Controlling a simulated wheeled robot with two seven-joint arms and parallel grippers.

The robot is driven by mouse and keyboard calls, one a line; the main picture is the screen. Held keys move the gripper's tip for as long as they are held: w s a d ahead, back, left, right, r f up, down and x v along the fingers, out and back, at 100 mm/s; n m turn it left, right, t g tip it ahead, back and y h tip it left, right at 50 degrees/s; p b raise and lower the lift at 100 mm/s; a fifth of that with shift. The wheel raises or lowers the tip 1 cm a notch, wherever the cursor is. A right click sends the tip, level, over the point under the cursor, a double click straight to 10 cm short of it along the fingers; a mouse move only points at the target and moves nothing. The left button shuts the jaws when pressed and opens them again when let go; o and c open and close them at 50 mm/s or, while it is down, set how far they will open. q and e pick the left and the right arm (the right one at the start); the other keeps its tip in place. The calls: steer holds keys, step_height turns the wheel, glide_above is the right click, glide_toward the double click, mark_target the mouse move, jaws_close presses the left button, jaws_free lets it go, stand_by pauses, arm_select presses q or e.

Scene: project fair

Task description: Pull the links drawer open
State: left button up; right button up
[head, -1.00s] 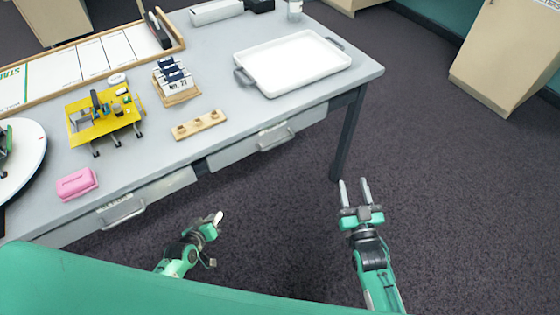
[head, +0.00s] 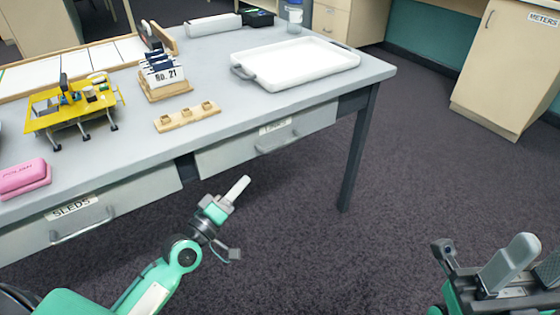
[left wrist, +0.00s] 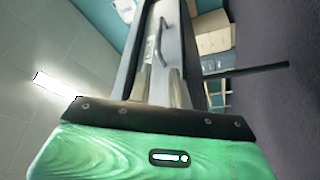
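The links drawer (head: 235,152) is the right-hand drawer under the grey table, with a blurred label and a bar handle (head: 278,143). Its front looks flush with the table, so it appears closed. The handle also shows in the left wrist view (left wrist: 163,46), beyond the fingertips. My left gripper (head: 238,188) is below and left of that handle, apart from the drawer. In the left wrist view its fingers (left wrist: 162,85) stand apart with nothing between them. My right gripper (head: 530,262) is open and empty at the lower right, far from the drawer.
The sleds drawer (head: 130,198) is to the left, also closed. A table leg (head: 358,150) stands right of the links drawer. On top are a white tray (head: 295,62), a wooden block (head: 187,117), a card holder (head: 165,75), a yellow model (head: 70,105) and a pink case (head: 24,178). Floor is clear.

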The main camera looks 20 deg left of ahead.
mark_target(273, 148)
arm_select(q)
steer(key=x, duration=1.4)
steer(key=shift+s+r+b, duration=0.1)
steer(key=shift+b, duration=0.3)
jaws_close()
